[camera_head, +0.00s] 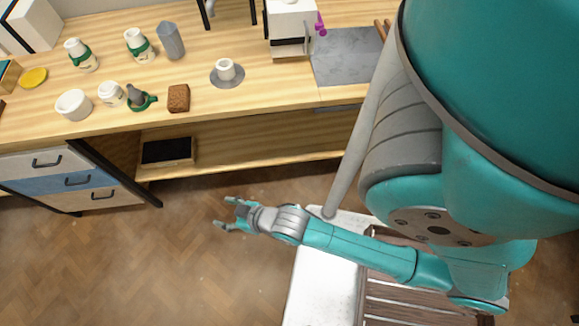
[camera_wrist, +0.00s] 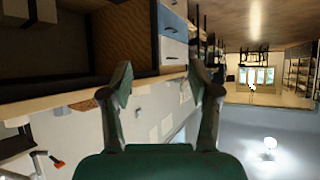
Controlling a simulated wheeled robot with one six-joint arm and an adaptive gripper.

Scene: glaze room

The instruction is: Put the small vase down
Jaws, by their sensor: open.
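My gripper (camera_head: 225,213) is open and empty in the head view, over the wood floor in front of the worktable and apart from it. In the wrist view its two fingers (camera_wrist: 160,85) are spread wide with nothing between them. A grey faceted vase-like piece (camera_head: 171,41) stands upright on the table. Two white bottle-like vessels with green bands (camera_head: 81,56) (camera_head: 139,46) stand to its left. I cannot tell which of these is the small vase.
The worktable (camera_head: 275,88) also holds a white bowl (camera_head: 74,105), a white jar (camera_head: 111,94), a brown block (camera_head: 179,98), a cup (camera_head: 226,69) on a grey disc and a grey slab (camera_head: 348,56). Bare wood lies between the disc and slab. Drawers (camera_head: 65,180) stand below left.

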